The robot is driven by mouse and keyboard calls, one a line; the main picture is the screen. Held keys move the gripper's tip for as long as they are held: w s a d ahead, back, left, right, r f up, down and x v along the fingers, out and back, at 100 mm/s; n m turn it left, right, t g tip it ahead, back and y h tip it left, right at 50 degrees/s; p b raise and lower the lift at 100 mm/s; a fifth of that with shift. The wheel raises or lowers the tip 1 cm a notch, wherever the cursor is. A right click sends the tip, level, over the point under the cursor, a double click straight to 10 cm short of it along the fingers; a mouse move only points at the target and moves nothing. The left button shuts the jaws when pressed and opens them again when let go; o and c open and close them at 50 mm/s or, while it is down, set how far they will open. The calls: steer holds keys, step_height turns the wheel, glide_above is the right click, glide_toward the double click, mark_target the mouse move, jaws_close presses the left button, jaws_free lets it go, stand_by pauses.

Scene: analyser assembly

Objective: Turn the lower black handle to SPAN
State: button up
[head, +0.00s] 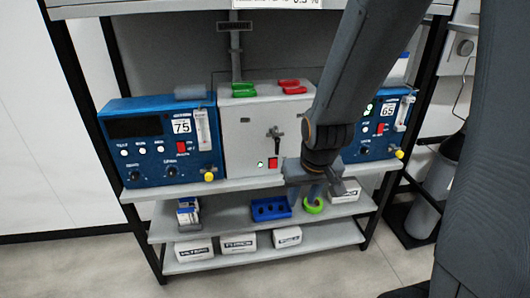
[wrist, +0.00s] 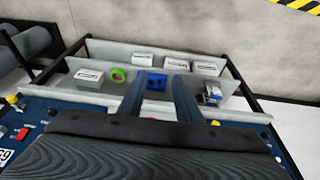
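A black handle (head: 275,132) sits on the front of the light grey cabinet (head: 245,125) in the middle of the upper shelf in the head view. Its lettering is too small to read, and I cannot tell whether a separate lower handle is there. My gripper (head: 317,190) points down in front of the cabinet's right side, to the right of the handle and apart from it. In the wrist view its two fingers (wrist: 157,85) stand apart with nothing between them. The handle is not seen in the wrist view.
Blue analysers stand left (head: 158,140) and right (head: 375,130) of the cabinet, with dials and yellow knobs. Green clips (head: 244,90) and red clips (head: 289,85) lie on top of the cabinet. A blue bin (head: 270,209), a green tape roll (head: 313,206) and white boxes fill the lower shelves.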

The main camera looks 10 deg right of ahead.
steer(key=w+f+t, duration=0.3)
steer(key=w+t, duration=0.1)
steer(key=w, duration=0.7)
steer(key=t+p, duration=0.1)
steer(key=t, duration=0.9)
glide_toward(278, 148)
steer(key=w, duration=0.2)
steer(key=w+p, duration=0.2)
steer(key=w, duration=0.4)
steer(key=shift+w+a+f, duration=0.1)
steer(key=shift+w, duration=0.15)
steer(key=shift+c, duration=0.4)
jaws_close()
